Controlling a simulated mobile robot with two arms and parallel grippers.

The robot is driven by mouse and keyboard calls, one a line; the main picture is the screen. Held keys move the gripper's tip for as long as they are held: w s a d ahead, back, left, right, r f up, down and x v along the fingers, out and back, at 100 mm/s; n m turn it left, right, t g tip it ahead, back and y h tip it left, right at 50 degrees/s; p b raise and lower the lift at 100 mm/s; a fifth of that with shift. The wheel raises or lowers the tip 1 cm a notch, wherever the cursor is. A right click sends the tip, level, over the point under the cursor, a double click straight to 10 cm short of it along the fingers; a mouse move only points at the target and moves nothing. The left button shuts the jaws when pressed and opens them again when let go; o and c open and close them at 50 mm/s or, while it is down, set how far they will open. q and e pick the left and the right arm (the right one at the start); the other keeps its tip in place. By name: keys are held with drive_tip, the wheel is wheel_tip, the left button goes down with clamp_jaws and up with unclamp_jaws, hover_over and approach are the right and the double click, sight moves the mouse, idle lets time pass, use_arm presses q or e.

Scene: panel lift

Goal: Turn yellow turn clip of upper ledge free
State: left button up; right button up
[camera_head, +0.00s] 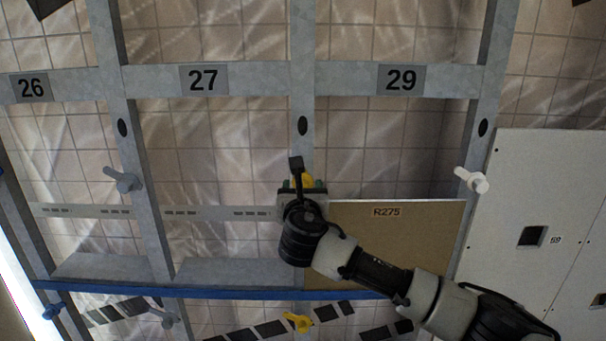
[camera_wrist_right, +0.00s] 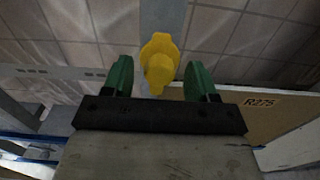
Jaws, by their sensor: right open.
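The upper yellow turn clip (camera_head: 307,181) sits on the upright post between bays 27 and 29, partly hidden by my right gripper in the head view. In the right wrist view the yellow clip (camera_wrist_right: 160,64) is between the two green fingertips, with a gap on both sides. My right gripper (camera_wrist_right: 162,78) is open around the clip and not visibly touching it. It also shows in the head view (camera_head: 302,186). A second yellow clip (camera_head: 298,322) is below the blue ledge. A brown panel marked R275 (camera_head: 400,240) stands to the right of the gripper. My left gripper is out of view.
The grey metal frame (camera_head: 240,82) has bays labelled 26, 27 and 29. A blue ledge (camera_head: 230,293) runs along the bottom. White cabinet panels (camera_head: 540,200) stand at the right. Bay 27 is open to a tiled surface.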

drive_tip(key=shift+w+p, duration=0.5)
drive_tip(key=shift+w, duration=1.35)
drive_tip(key=c, duration=0.9)
drive_tip(key=shift+c, duration=0.2)
